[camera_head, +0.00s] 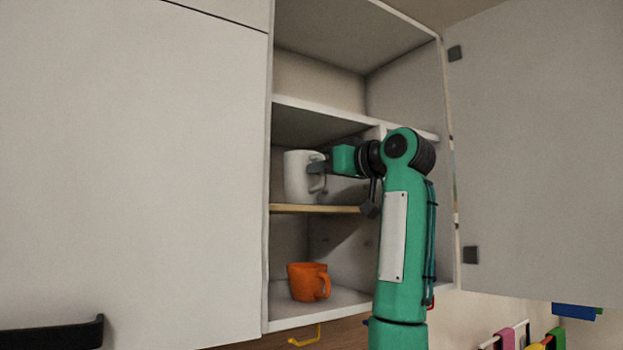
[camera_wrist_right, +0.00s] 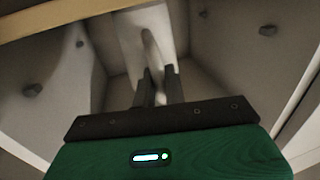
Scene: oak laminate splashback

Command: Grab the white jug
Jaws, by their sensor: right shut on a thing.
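The white jug (camera_head: 298,178) stands upright on the middle shelf of the open wall cabinet, with its handle to the right. My right gripper (camera_head: 316,168) reaches in from the right and is shut on the jug's handle. In the right wrist view, the two dark fingers (camera_wrist_right: 159,88) close around the pale handle (camera_wrist_right: 152,48) of the jug. The gripper and wrist cover part of the jug's right side. My left gripper is not in view.
An orange mug (camera_head: 304,281) stands on the shelf below. The middle shelf has a thin wooden edge (camera_head: 310,208). An open cabinet door (camera_head: 540,150) is at the right. A closed door (camera_head: 130,180) is at the left. Coloured items hang below the cabinet.

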